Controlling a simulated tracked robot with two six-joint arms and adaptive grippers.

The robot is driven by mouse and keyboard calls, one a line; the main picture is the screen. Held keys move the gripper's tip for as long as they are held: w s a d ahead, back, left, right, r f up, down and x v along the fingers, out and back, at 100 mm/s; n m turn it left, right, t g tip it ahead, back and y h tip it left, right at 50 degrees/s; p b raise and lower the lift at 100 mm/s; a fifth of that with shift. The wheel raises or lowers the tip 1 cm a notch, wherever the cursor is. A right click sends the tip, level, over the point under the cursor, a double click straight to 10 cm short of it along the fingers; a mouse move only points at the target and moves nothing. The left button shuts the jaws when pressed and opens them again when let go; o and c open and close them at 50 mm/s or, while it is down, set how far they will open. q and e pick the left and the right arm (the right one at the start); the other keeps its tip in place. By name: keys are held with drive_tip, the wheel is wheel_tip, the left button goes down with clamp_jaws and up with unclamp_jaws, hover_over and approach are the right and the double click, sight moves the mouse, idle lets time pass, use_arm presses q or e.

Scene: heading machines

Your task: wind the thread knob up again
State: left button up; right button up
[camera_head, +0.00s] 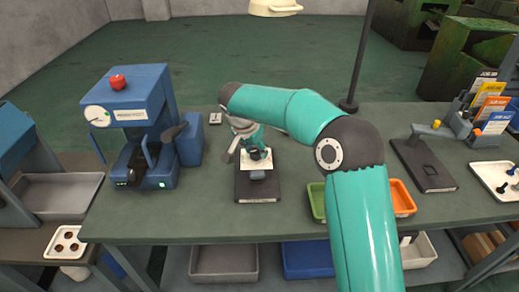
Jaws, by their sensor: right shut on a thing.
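My right arm reaches in from the lower right, and its gripper (245,146) points down at a small fixture in the middle of the table. The fixture has a dark base plate (257,191) and a pale block (266,164). The gripper is shut on a dark knob (257,154) at the top of the block, which I take for the thread knob. The fingers partly cover the knob, and its height on the thread cannot be made out. My left gripper is not in view.
A blue press (140,112) with a red button stands on the left. A green tray (317,203) and an orange tray (402,198) are partly behind my arm. A dark plate fixture (424,167) and a white tray (492,178) lie on the right. A lamp pole (360,55) rises behind.

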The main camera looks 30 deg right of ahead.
drive_tip(key=n, duration=0.1)
drive_tip(key=n+b, duration=0.2)
drive_tip(key=shift+s+a+f+t+y, duration=0.1)
drive_tip(key=shift+s+f+t+y, duration=0.15)
drive_tip(key=shift+f+t+y, duration=0.15)
drive_tip(key=n, duration=0.2)
drive_tip(key=shift+r+n+t+y+b, duration=0.15)
drive_tip(key=shift+n+t+y+b, duration=0.15)
drive_tip(key=shift+t+y+b, duration=0.1)
drive_tip(key=n+y, duration=0.1)
drive_tip(key=n, duration=0.2)
drive_tip(key=shift+r+n+t+p, duration=0.1)
drive_tip(key=shift+n+t+p, duration=0.2)
drive_tip(key=shift+p, duration=0.05)
drive_tip(key=n+y+p, duration=0.1)
drive_tip(key=n, duration=0.1)
drive_tip(key=n+y, duration=0.1)
drive_tip(key=n, duration=0.1)
drive_tip(key=shift+d+n+p, duration=0.2)
drive_tip(key=shift+n+p, duration=0.2)
drive_tip(key=o, duration=1.1)
drive_tip(key=shift+s, duration=0.1)
drive_tip(key=shift+r, duration=0.1)
